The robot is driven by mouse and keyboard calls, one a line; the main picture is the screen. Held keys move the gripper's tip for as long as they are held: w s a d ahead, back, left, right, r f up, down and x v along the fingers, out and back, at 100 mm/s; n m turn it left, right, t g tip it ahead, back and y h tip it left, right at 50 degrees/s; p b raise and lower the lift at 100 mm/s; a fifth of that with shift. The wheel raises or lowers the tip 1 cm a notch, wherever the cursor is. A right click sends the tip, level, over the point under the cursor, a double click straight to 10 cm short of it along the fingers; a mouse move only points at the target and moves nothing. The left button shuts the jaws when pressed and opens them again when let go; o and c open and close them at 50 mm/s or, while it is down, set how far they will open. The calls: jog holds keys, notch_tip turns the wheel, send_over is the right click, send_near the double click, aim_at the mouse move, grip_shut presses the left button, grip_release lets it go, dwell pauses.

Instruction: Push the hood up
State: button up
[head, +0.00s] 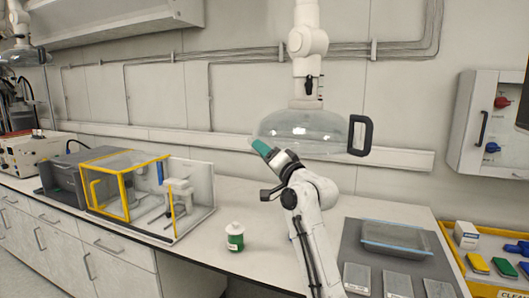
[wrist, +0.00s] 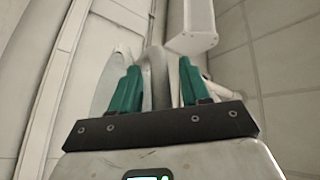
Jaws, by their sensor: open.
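The hood (head: 300,132) is a clear dome hanging from a white jointed arm (head: 307,45) above the bench. A black loop handle (head: 369,134) is on its right side. My gripper (head: 257,144) has teal fingertips and shows at the hood's lower left rim in the head view, overlapping it. I cannot tell whether it touches the hood. In the wrist view my gripper (wrist: 154,88) has its two teal fingers apart. A greyish curved shape (wrist: 155,75) shows between or beyond them; I cannot tell whether it is the hood rim.
A yellow-framed clear enclosure (head: 125,185) stands on the bench at left. A green jar with a white lid (head: 235,238) stands near the bench front. A grey tray with a clear lid (head: 400,240) lies at right, beside a yellow bin (head: 480,285). A wall box (head: 488,120) hangs at far right.

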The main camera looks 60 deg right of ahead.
jog(key=shift+c, duration=0.2)
grip_shut()
dwell(0.4)
